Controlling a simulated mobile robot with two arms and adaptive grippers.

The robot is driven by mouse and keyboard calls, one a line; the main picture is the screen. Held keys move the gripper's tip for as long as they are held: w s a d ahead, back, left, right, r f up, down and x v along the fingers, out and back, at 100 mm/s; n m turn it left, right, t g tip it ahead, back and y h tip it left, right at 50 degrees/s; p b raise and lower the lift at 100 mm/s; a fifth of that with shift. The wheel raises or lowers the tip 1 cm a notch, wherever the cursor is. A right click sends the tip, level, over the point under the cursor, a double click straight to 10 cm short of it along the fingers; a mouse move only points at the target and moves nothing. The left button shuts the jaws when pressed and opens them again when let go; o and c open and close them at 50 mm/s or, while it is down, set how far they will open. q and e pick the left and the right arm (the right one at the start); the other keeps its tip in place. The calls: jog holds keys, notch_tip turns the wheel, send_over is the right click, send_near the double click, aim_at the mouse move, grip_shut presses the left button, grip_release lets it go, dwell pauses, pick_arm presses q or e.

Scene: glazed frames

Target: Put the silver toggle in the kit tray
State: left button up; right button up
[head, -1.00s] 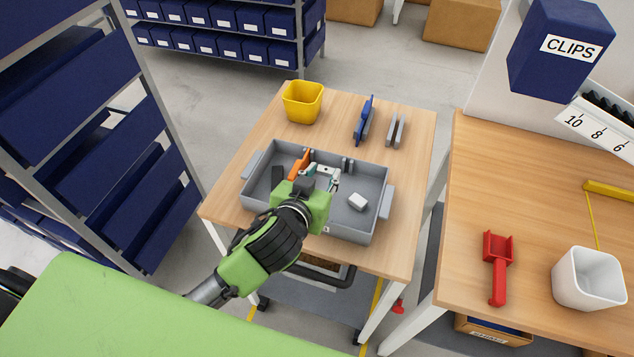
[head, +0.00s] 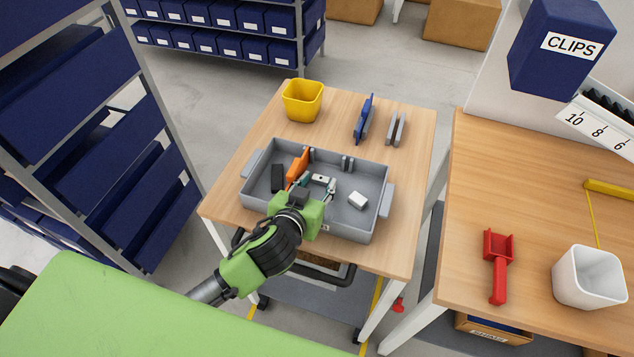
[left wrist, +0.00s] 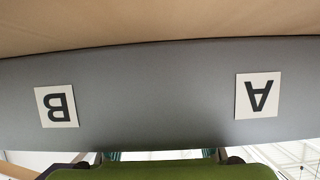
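The grey kit tray (head: 371,229) stands on the small wooden table. A small silver-grey piece with a dark spot, which looks like the silver toggle (head: 321,179), shows over the tray's floor just beyond my left gripper (head: 316,185). The left gripper reaches over the tray's near wall, its teal-tipped fingers spread on either side of that piece. Contact with the piece cannot be made out. In the left wrist view the finger parts (left wrist: 166,156) show far apart at the bottom edge; the toggle is not seen there. My right gripper is not in view.
The tray also holds an orange part (head: 298,164), a black part (head: 277,178) and a white block (head: 357,200). A yellow bin (head: 303,101) and a blue part (head: 363,120) stand behind it. Labels A (left wrist: 258,95) and B (left wrist: 56,106) show upside down on a grey wall.

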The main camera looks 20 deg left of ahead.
pick_arm(q)
jog(key=shift+r, duration=0.15)
jog(key=b+v, duration=0.1)
jog(key=v, duration=1)
jog(key=shift+s, duration=0.15)
jog(key=shift+s+r, duration=0.25)
jog(key=shift+s, duration=0.05)
jog(key=shift+s, duration=0.1)
